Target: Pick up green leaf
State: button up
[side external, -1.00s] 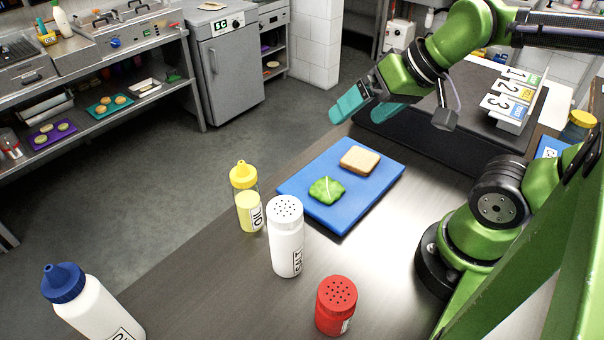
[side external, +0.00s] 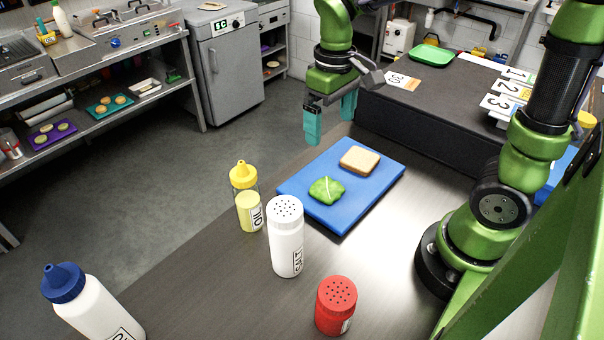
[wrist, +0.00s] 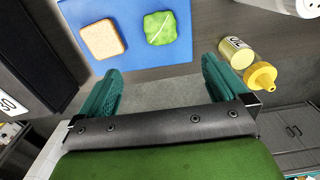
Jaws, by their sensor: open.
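The green leaf (side external: 326,190) lies flat on a blue board (side external: 345,217), toward the board's left side. A slice of bread (side external: 359,160) lies beside it on the same board, apart from the leaf. My gripper (side external: 328,122) points down with teal fingers, above and beyond the board's far edge. In the wrist view, its fingers (wrist: 162,85) are spread apart with nothing between them. The leaf (wrist: 160,28) shows ahead of the fingers, nearer the right one, with the bread (wrist: 102,39) to its left.
An oil bottle (side external: 248,205), a white shaker (side external: 286,240) and a red shaker (side external: 336,305) stand left of and in front of the board. A blue-capped bottle (side external: 90,305) is at lower left. A raised black platform (side external: 430,115) stands at the back right. Counter right of the board is clear.

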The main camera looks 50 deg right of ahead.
aim_at(326, 186)
notch_tip(326, 186, down, 16)
jog(key=shift+f, duration=0.15)
dwell(0.4)
jog(key=c, duration=1)
